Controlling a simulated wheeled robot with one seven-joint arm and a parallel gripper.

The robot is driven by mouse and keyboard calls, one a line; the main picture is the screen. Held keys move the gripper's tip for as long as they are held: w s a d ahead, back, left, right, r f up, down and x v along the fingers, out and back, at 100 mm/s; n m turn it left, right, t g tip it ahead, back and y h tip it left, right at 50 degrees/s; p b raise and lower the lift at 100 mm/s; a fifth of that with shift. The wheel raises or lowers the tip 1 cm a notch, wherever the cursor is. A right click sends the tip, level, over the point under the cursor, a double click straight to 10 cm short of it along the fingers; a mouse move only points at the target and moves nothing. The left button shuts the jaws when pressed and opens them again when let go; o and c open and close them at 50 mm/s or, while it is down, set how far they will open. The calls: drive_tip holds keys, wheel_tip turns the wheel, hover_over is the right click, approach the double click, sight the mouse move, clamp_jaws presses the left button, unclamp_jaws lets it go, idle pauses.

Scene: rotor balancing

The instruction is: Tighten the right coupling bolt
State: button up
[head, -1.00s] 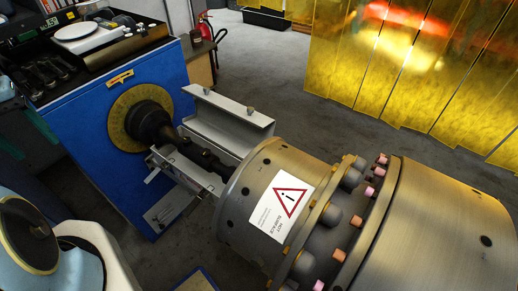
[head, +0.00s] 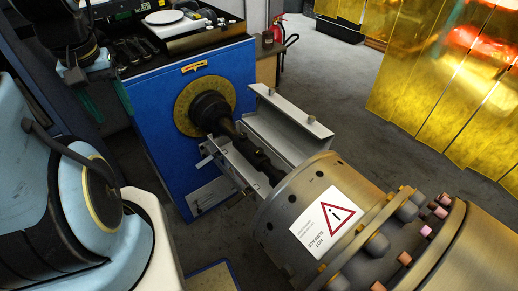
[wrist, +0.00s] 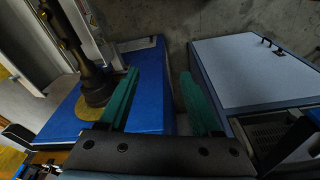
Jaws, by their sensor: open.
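The dark shaft coupling (head: 256,158) runs from the blue drive cabinet (head: 165,120) to the large metal rotor (head: 295,205). A grey channel-shaped guard (head: 285,125) stands beside it. I cannot make out the right coupling bolt itself; it is too small or hidden. The dark shaft (wrist: 70,45) also shows at the upper left of the wrist view. My gripper (wrist: 160,75) is open and empty in the wrist view, its two green fingers apart above the blue cabinet's edge. The coupling lies left of the fingers there, not between them.
A grey-topped cabinet (wrist: 255,70) stands right of the fingers in the wrist view. Several pink and orange bolt ends (head: 425,231) ring the rotor flange. Yellow curtains (head: 440,80) hang at the right. Open floor (head: 330,105) lies between them and the cabinet.

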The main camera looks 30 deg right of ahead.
drive_tip(key=w+d+f+m+g+b, duration=0.1)
drive_tip(key=d+f+m+b, duration=0.15)
drive_tip(key=d, duration=0.55)
drive_tip(key=w+d+f+m+b, duration=0.1)
drive_tip(key=d+f, duration=0.2)
drive_tip(key=d, duration=0.4)
drive_tip(key=m+b, duration=0.2)
drive_tip(key=m, duration=0.1)
hover_over(259, 150)
wheel_tip(259, 150, down, 7)
drive_tip(key=shift+n+g, duration=0.25)
drive_tip(key=shift+g, duration=0.05)
wheel_tip(259, 150, down, 10)
drive_tip(key=shift+d+f+p, duration=0.1)
drive_tip(key=shift+p, duration=0.6)
clamp_jaws()
